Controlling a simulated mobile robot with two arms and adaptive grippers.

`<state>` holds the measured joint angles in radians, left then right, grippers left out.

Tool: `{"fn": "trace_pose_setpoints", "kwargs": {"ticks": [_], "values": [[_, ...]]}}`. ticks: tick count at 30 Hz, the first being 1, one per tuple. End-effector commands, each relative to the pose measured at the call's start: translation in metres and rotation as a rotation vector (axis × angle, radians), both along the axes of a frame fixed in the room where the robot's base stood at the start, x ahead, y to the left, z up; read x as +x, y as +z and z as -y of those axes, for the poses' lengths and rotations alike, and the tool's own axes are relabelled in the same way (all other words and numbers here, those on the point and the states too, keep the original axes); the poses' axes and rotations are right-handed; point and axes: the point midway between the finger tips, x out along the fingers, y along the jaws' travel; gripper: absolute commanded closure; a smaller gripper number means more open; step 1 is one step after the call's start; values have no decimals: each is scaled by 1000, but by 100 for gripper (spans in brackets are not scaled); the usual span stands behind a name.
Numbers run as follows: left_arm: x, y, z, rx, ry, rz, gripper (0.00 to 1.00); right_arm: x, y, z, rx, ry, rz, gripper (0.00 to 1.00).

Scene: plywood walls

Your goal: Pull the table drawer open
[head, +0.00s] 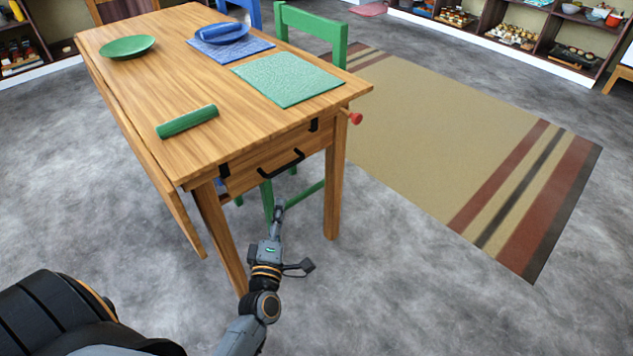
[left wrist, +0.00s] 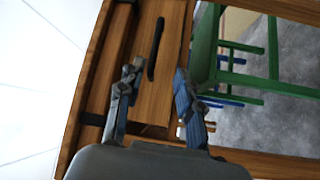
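The wooden table (head: 140,85) has a drawer (head: 250,174) in its near end, which looks shut. The drawer front carries a black bar handle (head: 282,165). My left gripper (head: 293,237) is open and empty, below and in front of the handle in the head view. In the left wrist view the open fingers (left wrist: 160,68) point toward the drawer front (left wrist: 172,75), and the handle (left wrist: 155,48) appears just beyond and between the fingertips. I see no contact with it. My right gripper is not in view.
On the table are a green roll (head: 187,121), a green plate (head: 127,47), a green mat (head: 288,79) and a blue plate (head: 222,33) on a blue mat (head: 235,52). A green chair (head: 312,22) stands beyond the table. Floor right of my arm is clear, with a striped rug (head: 430,130).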

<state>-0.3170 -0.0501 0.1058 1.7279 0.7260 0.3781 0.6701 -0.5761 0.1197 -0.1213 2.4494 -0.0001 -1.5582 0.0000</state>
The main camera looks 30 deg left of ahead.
Motion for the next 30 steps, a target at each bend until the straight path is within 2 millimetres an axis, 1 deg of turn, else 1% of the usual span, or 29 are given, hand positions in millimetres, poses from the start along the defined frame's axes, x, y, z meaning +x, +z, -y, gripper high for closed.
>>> {"fn": "trace_pose_setpoints", "kwargs": {"ticks": [4, 7, 11, 15, 21, 25, 30], "values": [[3, 6, -7, -19, 16, 35, 64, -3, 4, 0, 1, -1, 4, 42], [13, 9, -11, -19, 16, 35, 64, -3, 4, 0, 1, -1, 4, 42], [35, 12, -19, -18, 15, 35, 64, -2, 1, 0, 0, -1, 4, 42], [64, 16, -30, -17, 14, 34, 64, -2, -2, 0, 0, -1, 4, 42], [100, 21, -45, -16, 13, 32, 64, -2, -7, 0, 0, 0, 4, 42], [115, 22, -51, -16, 14, 30, 64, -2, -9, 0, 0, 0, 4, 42], [125, 24, -55, -16, 13, 30, 64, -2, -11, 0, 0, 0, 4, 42]]}}
